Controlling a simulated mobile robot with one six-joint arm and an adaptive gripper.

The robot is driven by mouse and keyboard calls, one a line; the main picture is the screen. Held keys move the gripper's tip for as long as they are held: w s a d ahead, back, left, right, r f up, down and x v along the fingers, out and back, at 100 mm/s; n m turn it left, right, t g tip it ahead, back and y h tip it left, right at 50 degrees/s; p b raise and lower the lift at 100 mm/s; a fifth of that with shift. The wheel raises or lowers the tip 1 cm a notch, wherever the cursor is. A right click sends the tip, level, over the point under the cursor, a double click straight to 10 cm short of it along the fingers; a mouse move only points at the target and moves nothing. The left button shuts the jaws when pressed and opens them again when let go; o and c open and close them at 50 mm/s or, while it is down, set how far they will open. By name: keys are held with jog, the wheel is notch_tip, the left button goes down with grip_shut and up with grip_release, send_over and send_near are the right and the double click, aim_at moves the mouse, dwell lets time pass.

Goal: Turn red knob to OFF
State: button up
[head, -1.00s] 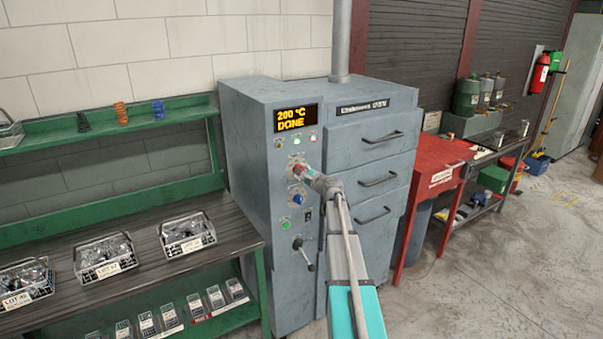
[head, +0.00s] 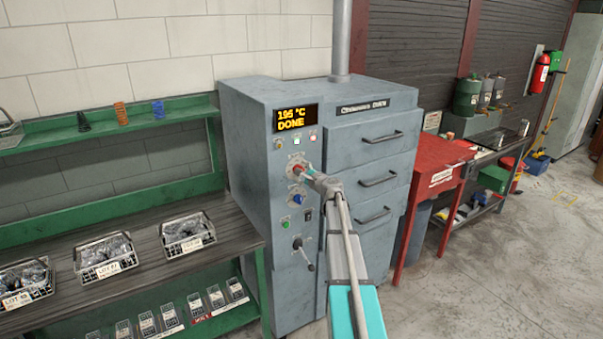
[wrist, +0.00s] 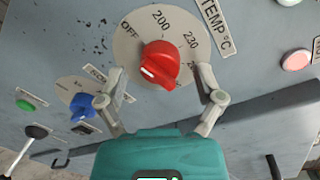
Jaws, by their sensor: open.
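The red knob (wrist: 160,65) sits on a round grey dial plate (wrist: 128,48) marked OFF, 200, 230 and further values partly hidden. Its white pointer mark is at its lower-left end in the wrist view, away from the OFF label at upper left. My gripper (wrist: 160,76) is open, with one finger left and one right of the knob, apart from it. In the head view the red knob (head: 297,170) shows at the tip of my gripper (head: 309,172), on the grey oven front (head: 262,190). The oven display (head: 296,118) reads 195 °C DONE.
A blue knob (wrist: 83,108) and a green button (wrist: 25,105) are left of the gripper in the wrist view. A lever (head: 303,252) sticks out lower on the oven. A bench (head: 140,244) with wire baskets stands left, a red table (head: 440,180) right.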

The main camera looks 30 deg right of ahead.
jog(key=shift+m, duration=0.3)
jog(key=m, duration=0.4)
jog(key=shift+f+b, duration=0.1)
jog(key=shift+b, duration=0.2)
jog(key=m, duration=0.5)
jog(key=shift+t+y+b, duration=0.3)
jog(key=s, duration=1.4)
jog(key=a+f+n+g+y, duration=0.2)
jog(key=a+f+n+g, duration=0.2)
jog(key=a+n, duration=0.4)
jog(key=s+a+f+n+g+y, duration=0.1)
jog(key=a+f+n+g+y, duration=0.2)
jog(key=a, duration=1.3)
jog(key=shift+s+f+n+g, duration=0.35)
jog(key=shift+f+n, duration=1.05)
jog(key=shift+n, duration=1)
jog(key=shift+w, duration=0.1)
